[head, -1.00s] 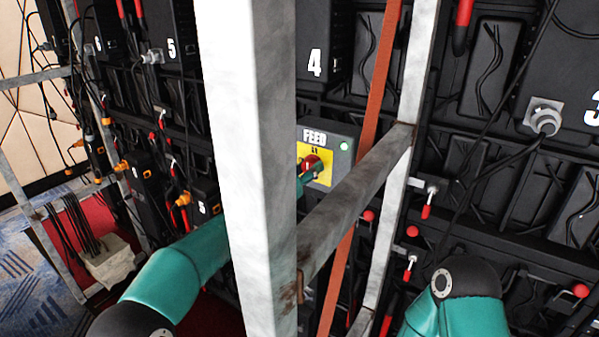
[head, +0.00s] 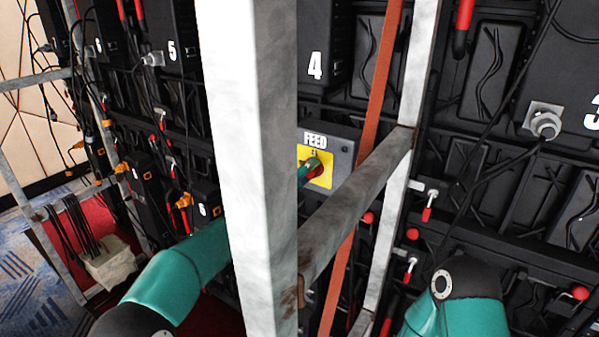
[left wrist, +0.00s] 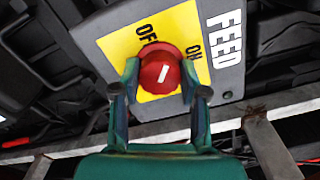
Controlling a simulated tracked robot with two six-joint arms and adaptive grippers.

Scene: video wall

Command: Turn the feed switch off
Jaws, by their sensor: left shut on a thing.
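The grey FEED box (head: 341,147) has a yellow plate (head: 324,180) and a red rotary knob (head: 320,172). In the left wrist view the red knob (left wrist: 161,72) sits between the fingertips of my left gripper (left wrist: 160,80), which is shut on its sides. The knob's white mark runs nearly up and down in that view, its upper end on the side of the OFF label (left wrist: 147,35). The ON label (left wrist: 194,52) is to the right. The box's lamp is dark. In the head view a grey post hides most of my left gripper (head: 311,167).
A wide grey upright post (head: 245,150) stands in front of my left arm. A grey crossbar (head: 355,200) and an orange strap (head: 378,80) are close beside the box. Cables and a grey connector (head: 545,123) hang at the right.

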